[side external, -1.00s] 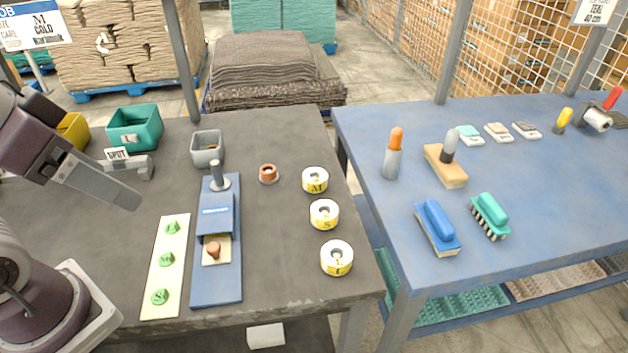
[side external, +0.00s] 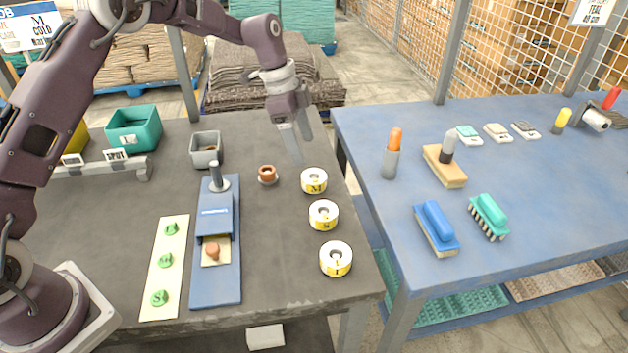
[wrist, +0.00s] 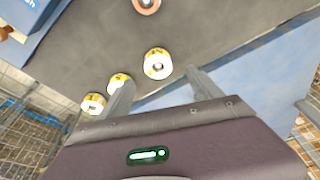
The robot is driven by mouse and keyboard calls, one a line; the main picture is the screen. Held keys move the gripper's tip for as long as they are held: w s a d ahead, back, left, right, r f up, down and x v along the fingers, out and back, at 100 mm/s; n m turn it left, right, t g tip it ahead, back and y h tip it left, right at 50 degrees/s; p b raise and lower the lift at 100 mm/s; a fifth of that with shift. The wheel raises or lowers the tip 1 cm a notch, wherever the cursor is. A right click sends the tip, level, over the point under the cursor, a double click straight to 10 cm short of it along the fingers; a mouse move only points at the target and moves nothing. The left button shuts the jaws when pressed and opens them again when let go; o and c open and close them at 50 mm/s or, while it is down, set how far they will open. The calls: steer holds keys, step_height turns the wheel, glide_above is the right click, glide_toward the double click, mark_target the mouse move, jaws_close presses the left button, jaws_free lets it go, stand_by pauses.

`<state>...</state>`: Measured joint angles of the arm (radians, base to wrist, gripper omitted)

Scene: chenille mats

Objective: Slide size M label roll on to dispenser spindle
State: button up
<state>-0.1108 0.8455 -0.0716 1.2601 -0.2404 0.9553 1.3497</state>
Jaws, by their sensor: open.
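The size M label roll (side external: 314,180), white with a yellow marked band, lies flat near the right edge of the dark table; it also shows in the wrist view (wrist: 158,64). The S roll (side external: 323,215) and another similar roll (side external: 335,259) lie in a row in front of it. The blue dispenser (side external: 215,240) has an upright grey spindle (side external: 214,175) at its far end, with no roll on it. My gripper (side external: 297,150) is open and empty, above and just behind the M roll. In the wrist view its fingers (wrist: 160,85) stand apart on either side of the M roll.
A copper-coloured ring piece (side external: 267,174) stands between spindle and M roll. A grey bin (side external: 206,149) and teal bin (side external: 134,128) are behind. A blue table (side external: 520,180) adjoins on the right.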

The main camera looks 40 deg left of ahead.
mark_target(315, 179)
steer(key=x, duration=0.8)
steer(key=shift+s+d+f, duration=0.1)
steer(key=shift+d, duration=0.15)
steer(key=shift+c, duration=0.4)
steer(key=c, duration=1.4)
step_height(315, 179, up, 10)
steer(key=s+a+r, duration=0.1)
steer(key=s+a, duration=0.3)
steer(key=a, duration=0.2)
steer(key=s+a+r, duration=0.2)
steer(key=s+a, duration=0.3)
steer(key=a, duration=0.1)
steer(key=s+a+r, duration=0.1)
steer(key=s+a, duration=0.3)
steer(key=a, duration=0.1)
steer(key=shift+s+a+r, duration=0.25)
steer(key=shift+a+r, duration=0.1)
steer(key=shift+a, duration=0.05)
